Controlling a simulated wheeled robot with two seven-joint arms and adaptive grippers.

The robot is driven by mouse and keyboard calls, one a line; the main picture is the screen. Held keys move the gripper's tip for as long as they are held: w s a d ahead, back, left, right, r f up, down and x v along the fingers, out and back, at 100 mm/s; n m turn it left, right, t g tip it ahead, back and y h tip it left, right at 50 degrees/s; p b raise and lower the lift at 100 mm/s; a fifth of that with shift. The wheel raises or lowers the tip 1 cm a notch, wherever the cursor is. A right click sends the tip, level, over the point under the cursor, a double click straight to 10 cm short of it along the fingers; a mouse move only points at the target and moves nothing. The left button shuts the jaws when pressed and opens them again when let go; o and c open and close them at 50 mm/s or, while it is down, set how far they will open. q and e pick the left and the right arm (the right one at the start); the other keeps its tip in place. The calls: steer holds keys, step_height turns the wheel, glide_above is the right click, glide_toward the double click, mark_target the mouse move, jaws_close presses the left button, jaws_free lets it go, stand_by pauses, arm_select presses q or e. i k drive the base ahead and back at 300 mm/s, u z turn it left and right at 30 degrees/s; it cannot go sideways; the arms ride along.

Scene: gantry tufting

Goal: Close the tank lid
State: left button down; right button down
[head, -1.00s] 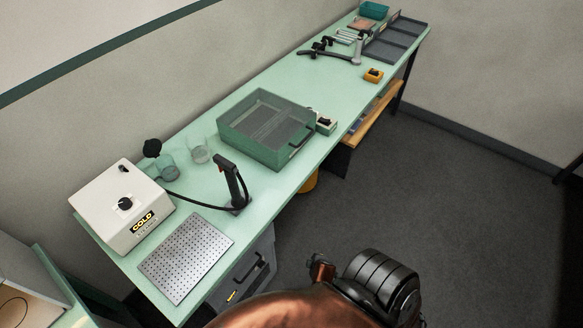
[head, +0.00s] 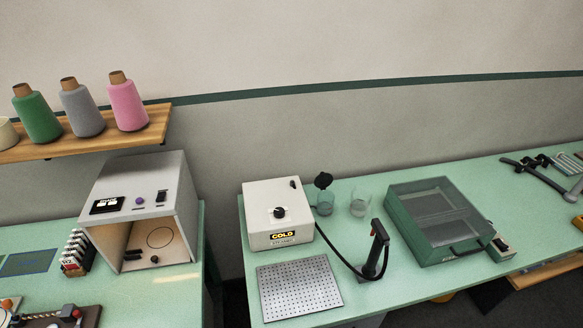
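A green box-like tank (head: 428,240) with a see-through grey top (head: 440,205) stands on the right-hand bench. A dark handle (head: 466,249) is on its front side. The top seems to lie flat over the box; I cannot tell for sure whether it is fully shut. A small glass jar (head: 325,204) with a black round piece (head: 323,180) above it stands further left, beside an open glass beaker (head: 360,205). Neither of my grippers is in view.
A white box marked COLD (head: 277,215), a perforated plate (head: 299,287) and a corded black hand tool (head: 375,250) stand left of the tank. A small switch box (head: 498,247) is to its right. A grey open booth (head: 143,210) and a yarn shelf (head: 90,135) are at left.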

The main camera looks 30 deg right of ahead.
mark_target(323, 180)
steer(key=u, duration=0.05)
steer(key=k, duration=0.6)
steer(key=z, duration=0.75)
steer(key=i, duration=0.5)
